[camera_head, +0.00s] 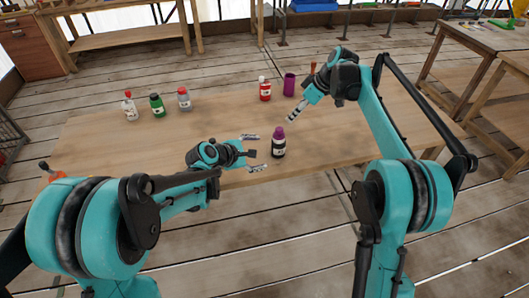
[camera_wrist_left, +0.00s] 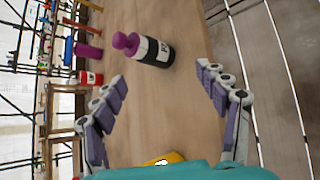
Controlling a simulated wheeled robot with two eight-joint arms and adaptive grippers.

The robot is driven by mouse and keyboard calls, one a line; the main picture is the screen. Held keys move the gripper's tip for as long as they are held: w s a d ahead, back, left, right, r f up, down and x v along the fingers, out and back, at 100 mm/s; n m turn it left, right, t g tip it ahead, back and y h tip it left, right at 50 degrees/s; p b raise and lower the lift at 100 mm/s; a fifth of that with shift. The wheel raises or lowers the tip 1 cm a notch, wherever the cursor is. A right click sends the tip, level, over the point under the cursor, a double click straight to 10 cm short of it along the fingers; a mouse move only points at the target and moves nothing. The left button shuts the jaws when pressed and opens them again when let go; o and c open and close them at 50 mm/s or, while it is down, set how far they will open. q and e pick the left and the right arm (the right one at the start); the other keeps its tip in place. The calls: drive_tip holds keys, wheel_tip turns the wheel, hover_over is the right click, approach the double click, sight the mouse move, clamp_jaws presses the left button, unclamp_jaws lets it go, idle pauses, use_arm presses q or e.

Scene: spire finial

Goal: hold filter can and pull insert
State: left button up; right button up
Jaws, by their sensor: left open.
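The filter can (camera_head: 278,145) is black with a white label and stands upright near the table's front edge. A purple insert (camera_head: 279,131) sticks out of its top. In the left wrist view the can (camera_wrist_left: 156,51) lies ahead of my fingers, with the purple insert (camera_wrist_left: 125,43) at its end. My left gripper (camera_head: 254,152) is open, its fingers pointing at the can from the left, and does not touch it. The left fingers also show spread in the wrist view (camera_wrist_left: 161,78). My right gripper (camera_head: 291,115) is above and behind the can, apart from it; its finger gap is unclear.
White (camera_head: 130,108), green (camera_head: 157,105) and grey (camera_head: 184,100) bottles stand at the back left. The table around the can is clear.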

sight(273, 149)
use_arm(q)
drive_tip(key=w+f+n, duration=0.2)
drive_tip(key=w+d+f+n+h, duration=0.1)
drive_tip(key=w+f+n, duration=0.1)
drive_tip(key=w+f+n+t+h, duration=0.1)
drive_tip(key=w+f+n, duration=0.1)
drive_tip(key=w+n, duration=0.1)
drive_tip(key=shift+d+f, duration=0.4)
drive_tip(key=shift+w+d+f+n, duration=0.15)
drive_tip(key=shift+w+f+n, duration=0.1)
drive_tip(key=shift+f+n, duration=0.25)
drive_tip(key=x, duration=0.7)
drive_tip(key=shift+w+d, duration=0.2)
drive_tip(key=shift+d, duration=0.05)
drive_tip(key=shift+r, duration=0.1)
drive_tip(key=c, duration=1.3)
